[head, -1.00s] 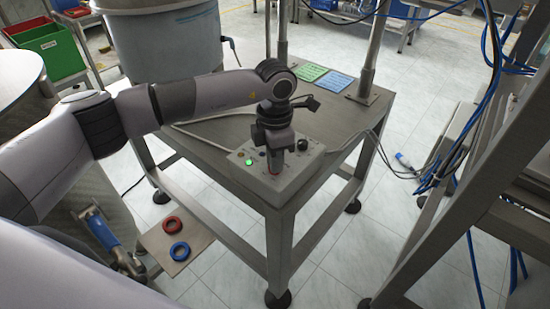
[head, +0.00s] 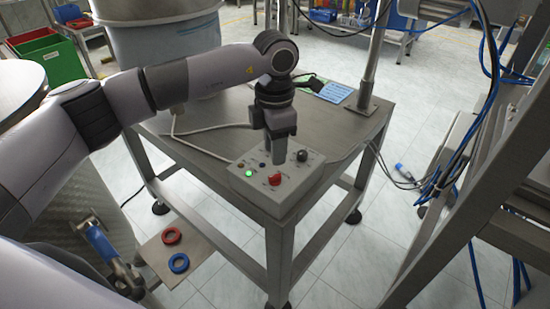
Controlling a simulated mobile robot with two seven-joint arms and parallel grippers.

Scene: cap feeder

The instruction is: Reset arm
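My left gripper (head: 279,158) points down just above the control box (head: 290,185), behind the red knob. Its fingers look close together, with nothing seen between them. The control box is a light grey panel with a lit green light (head: 249,173), a red knob (head: 274,179) and a black knob (head: 302,155). It stands on the front corner of the metal table (head: 205,125). The red knob is uncovered and apart from the fingers. My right gripper is not in view.
A large grey drum (head: 165,45) stands behind my arm. A blue card (head: 335,92) lies at the table's back. A post (head: 372,55) rises from the table's right side. A red ring (head: 171,236) and a blue ring (head: 179,262) lie on a low plate. Blue cables hang at right.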

